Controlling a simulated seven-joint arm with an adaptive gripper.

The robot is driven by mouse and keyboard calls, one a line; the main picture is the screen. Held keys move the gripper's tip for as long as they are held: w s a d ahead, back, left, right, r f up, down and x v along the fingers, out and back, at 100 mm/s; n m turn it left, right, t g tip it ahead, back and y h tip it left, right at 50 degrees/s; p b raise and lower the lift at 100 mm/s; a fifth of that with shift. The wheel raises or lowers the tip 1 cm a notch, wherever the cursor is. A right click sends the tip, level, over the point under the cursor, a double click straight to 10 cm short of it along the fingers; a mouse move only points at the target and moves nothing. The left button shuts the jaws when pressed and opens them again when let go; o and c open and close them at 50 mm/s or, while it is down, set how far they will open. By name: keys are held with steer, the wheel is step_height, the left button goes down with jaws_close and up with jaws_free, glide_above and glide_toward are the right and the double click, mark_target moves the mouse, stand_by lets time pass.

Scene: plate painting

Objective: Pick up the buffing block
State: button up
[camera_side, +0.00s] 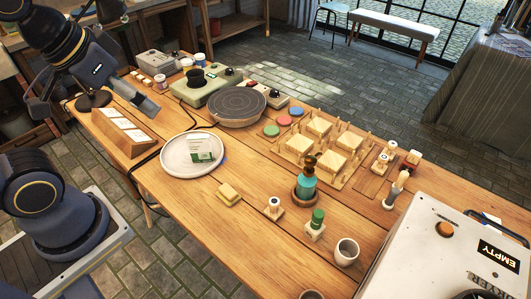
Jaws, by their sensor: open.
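A small yellow block (229,194), which looks like the buffing block, lies flat on the wooden table (190,230) near its front edge, just right of and below the white plate. My gripper (150,107) is at the upper left, raised near the slanted wooden holder. It is open, with nothing seen between its fingers. It is well apart from the yellow block, up and to the left of it. The gap between the fingers is small in this view.
A white plate (193,155) with a green-and-white card on it lies between my gripper and the block. A stamp-like piece (274,207), green-topped piece (315,226), teal bottle (306,183) and cup (346,252) stand to the right. A round turntable (237,106) is behind.

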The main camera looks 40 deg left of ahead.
steer(key=shift+o, duration=0.7)
